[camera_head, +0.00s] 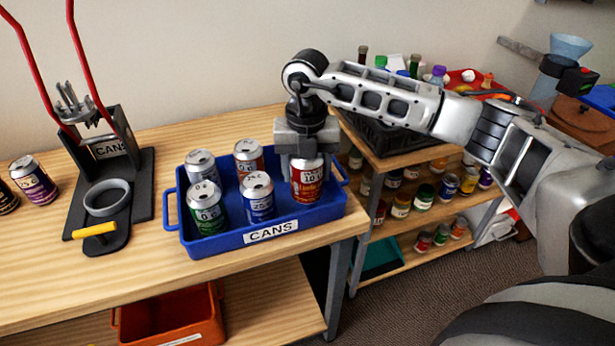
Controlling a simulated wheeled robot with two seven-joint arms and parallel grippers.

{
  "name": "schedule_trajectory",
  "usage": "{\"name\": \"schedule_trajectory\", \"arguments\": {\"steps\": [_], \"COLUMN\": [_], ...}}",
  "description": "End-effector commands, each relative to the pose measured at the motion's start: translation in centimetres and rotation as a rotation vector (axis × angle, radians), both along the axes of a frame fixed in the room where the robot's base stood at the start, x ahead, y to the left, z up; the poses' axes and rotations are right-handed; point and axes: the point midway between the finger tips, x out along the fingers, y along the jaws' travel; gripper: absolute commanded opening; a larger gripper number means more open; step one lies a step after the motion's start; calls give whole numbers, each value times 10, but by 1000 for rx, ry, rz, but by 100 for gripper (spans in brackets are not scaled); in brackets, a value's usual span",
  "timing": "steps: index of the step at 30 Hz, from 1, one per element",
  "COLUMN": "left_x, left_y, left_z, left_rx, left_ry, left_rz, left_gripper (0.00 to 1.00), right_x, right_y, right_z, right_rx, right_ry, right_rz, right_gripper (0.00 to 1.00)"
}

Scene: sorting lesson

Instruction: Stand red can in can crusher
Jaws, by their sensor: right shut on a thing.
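The red can (307,184) stands upright at the right end of the blue tray (222,241) labelled CANS. My right gripper (306,157) reaches down from above and is shut on the top of the red can. The can's base is at the tray; I cannot tell whether it is lifted. The can crusher (108,167) stands at the left of the table, with two raised red handles, a grey round cup (107,198) and a yellow grip at its front. The cup looks empty. My left gripper is not in view.
Several other cans, one green (206,208), one blue (257,197), stand in the tray beside the red can. Dark and purple cans (34,180) stand left of the crusher. An orange bin (170,320) is below. Shelves with jars are at right.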

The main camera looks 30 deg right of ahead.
Motion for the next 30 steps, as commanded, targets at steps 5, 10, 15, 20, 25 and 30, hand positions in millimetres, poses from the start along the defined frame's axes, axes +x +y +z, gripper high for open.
{"name": "schedule_trajectory", "arguments": {"steps": [5,10,15,20,25,30], "left_x": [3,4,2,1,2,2], "left_y": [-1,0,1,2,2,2], "left_z": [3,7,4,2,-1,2], "left_rx": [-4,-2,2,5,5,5], "left_ry": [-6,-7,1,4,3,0], "left_rz": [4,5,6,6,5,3], "left_gripper": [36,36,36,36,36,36], "right_x": [7,12,13,13,13,13], "right_y": [-5,-11,-11,-11,-10,-10], "right_z": [-12,-34,-47,-47,-51,-52], "right_rx": [1,0,1,1,1,1], "right_ry": [2,4,-1,-1,-1,-1], "right_rz": [-1,1,1,1,1,1], "right_gripper": [26,26,26,26,26,79]}}
